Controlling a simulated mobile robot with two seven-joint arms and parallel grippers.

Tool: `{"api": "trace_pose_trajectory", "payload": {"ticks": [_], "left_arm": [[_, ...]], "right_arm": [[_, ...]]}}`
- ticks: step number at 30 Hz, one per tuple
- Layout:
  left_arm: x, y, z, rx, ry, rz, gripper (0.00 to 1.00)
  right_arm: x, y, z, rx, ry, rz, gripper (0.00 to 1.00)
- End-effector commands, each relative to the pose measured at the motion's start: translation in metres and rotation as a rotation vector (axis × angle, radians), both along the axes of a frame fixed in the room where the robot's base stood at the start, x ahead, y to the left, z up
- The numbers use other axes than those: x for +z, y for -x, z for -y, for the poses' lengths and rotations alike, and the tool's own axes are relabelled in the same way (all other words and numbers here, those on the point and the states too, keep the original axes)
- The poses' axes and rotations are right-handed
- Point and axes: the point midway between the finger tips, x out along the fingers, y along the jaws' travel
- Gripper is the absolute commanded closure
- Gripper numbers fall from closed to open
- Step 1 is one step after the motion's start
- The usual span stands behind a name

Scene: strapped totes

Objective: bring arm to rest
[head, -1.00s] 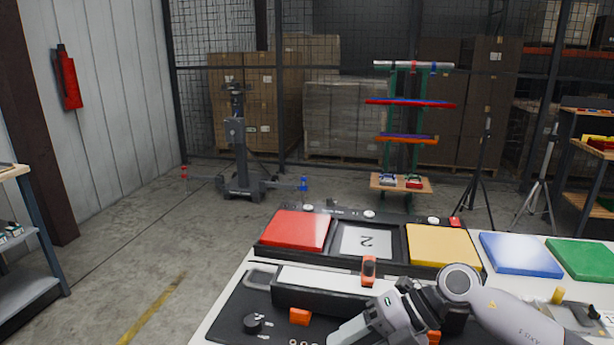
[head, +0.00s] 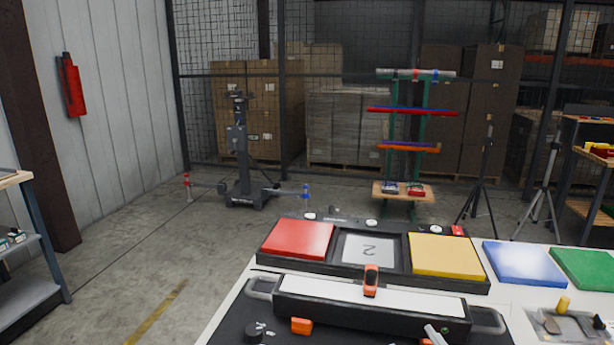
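Neither of my arms shows clearly in the head view. A small pale grey bar with a dark end (head: 435,336) shows at the bottom edge, in front of the long black tote. I cannot tell if it is a tip of my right gripper or a loose part. My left gripper is out of view. The black tote (head: 350,307) has a white top strip, grey side handles and an orange latch (head: 371,281) standing up at its middle. An orange clip (head: 302,326) sits at its front left, and another is partly cut off at the bottom edge.
Behind the tote, a black tray (head: 375,275) holds a red pad (head: 298,240), a card marked 2 (head: 369,249) and a yellow pad (head: 445,255). Blue (head: 523,263) and green pads (head: 588,269) lie right. A black knob (head: 254,331) is at front left. Floor to the left is open.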

Motion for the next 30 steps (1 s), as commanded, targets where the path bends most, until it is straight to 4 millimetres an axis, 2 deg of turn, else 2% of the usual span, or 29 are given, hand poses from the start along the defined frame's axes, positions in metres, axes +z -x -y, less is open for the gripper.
{"api": "trace_pose_trajectory", "payload": {"ticks": [1, 3, 6, 9, 15, 22, 24, 30], "left_arm": [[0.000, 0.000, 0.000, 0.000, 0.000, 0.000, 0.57], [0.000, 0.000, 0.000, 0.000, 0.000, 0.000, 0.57], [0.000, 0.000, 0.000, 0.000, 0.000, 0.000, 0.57], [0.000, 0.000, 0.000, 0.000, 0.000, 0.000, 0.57], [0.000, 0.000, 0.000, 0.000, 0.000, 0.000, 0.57], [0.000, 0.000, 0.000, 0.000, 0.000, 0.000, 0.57], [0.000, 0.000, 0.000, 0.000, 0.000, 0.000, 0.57], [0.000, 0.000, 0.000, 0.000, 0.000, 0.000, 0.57]], "right_arm": [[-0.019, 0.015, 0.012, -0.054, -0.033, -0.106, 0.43], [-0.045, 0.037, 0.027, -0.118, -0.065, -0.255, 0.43], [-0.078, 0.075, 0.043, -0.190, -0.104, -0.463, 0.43], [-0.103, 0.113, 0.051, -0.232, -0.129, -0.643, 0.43], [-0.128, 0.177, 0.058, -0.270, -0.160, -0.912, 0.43], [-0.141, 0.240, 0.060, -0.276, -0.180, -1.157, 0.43], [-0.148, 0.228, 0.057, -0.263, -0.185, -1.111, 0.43], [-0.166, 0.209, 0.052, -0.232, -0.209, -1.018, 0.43]]}}
